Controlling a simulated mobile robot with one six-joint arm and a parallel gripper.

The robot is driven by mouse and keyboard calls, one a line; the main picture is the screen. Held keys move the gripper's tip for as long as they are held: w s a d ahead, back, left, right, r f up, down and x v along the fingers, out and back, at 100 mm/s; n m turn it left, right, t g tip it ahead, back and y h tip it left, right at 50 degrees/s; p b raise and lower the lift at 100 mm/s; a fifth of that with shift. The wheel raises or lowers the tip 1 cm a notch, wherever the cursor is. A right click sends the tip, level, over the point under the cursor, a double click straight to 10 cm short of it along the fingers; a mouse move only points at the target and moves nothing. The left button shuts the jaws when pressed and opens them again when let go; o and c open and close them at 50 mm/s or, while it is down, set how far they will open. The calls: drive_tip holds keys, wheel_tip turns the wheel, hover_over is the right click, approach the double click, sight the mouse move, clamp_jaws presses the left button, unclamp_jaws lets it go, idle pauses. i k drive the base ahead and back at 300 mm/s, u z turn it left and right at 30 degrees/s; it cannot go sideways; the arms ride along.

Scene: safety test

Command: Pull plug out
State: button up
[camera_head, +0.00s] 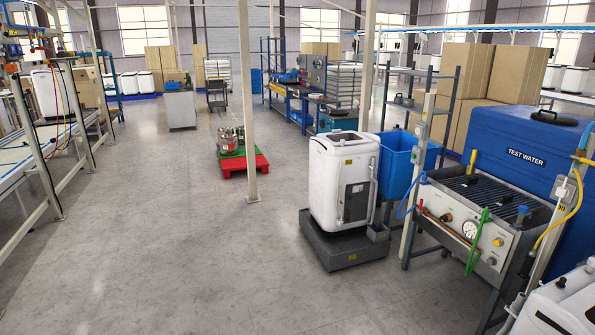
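My gripper is not in view. A yellow cable (574,207) runs to a small grey outlet box (564,188) on the light post at the right edge. It looks plugged in there, but the plug itself is too small to make out. A blue hose or cable (408,212) hangs by a second light post (408,235), which carries small boxes (421,130). I cannot tell which connection is the plug.
A white appliance (340,180) stands on a dark platform (345,246) beside a blue bin (397,160). The floor at centre left is clear.

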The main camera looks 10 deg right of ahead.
sight(560, 192)
drive_tip(key=u, duration=0.2)
drive_tip(key=i, duration=1.5)
drive_tip(key=z, duration=0.35)
drive_tip(key=i, duration=0.8)
drive_tip(key=z, duration=0.95)
drive_tip(key=i, duration=0.95)
drive_tip(key=z, duration=0.5)
